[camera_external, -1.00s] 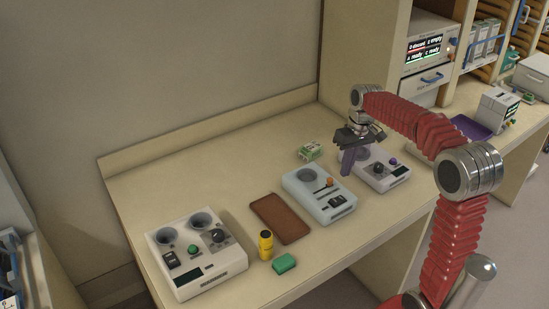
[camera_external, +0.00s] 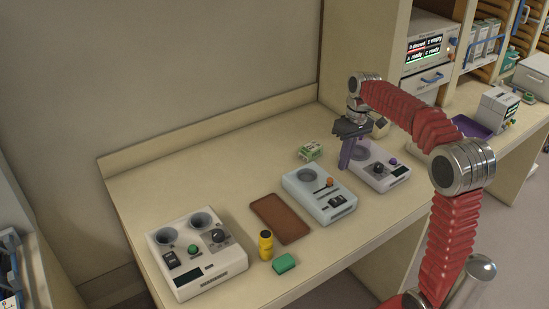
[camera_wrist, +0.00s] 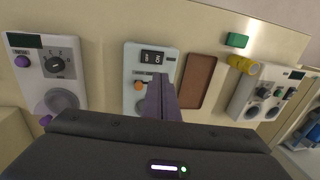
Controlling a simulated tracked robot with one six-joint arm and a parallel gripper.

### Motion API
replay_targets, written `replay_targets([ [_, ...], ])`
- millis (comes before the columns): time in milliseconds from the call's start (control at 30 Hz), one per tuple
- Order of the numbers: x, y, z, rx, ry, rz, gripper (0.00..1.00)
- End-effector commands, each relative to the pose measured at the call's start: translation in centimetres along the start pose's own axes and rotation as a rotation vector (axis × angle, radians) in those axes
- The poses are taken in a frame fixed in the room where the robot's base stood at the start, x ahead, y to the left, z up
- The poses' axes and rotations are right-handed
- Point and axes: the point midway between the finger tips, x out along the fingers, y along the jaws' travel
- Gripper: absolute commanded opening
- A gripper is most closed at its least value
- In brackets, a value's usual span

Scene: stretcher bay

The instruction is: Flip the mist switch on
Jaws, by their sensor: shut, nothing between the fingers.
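No switch label is clearly readable as mist. The middle pale blue device (camera_external: 303,181) has a black rocker switch (camera_external: 337,200), an orange knob on a slider and a round cup. In the wrist view this rocker (camera_wrist: 152,57) shows ON and OFF markings. The left white device (camera_external: 208,271) also has a black rocker (camera_external: 169,258), with a green button and a dial. My gripper (camera_external: 344,166) points down above the table between the blue device and the right white device (camera_external: 376,179). Its purple fingers (camera_wrist: 164,78) are shut, empty and apart from the rocker.
A brown pad (camera_external: 280,219), yellow bottle (camera_external: 265,246) and green block (camera_external: 284,263) lie between the left and middle devices. A green-white box (camera_external: 310,151) stands behind. The right device carries a dial and purple button (camera_wrist: 22,62). The table's back left is clear.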

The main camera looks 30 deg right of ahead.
Motion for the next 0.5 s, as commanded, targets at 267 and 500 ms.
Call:
replay_targets([
  [267,4.0,-0.1,0.1,0.000,-0.003,-0.001,0.00],
  [500,7.7,0.0,0.1,0.000,-0.002,-0.001,0.00],
])
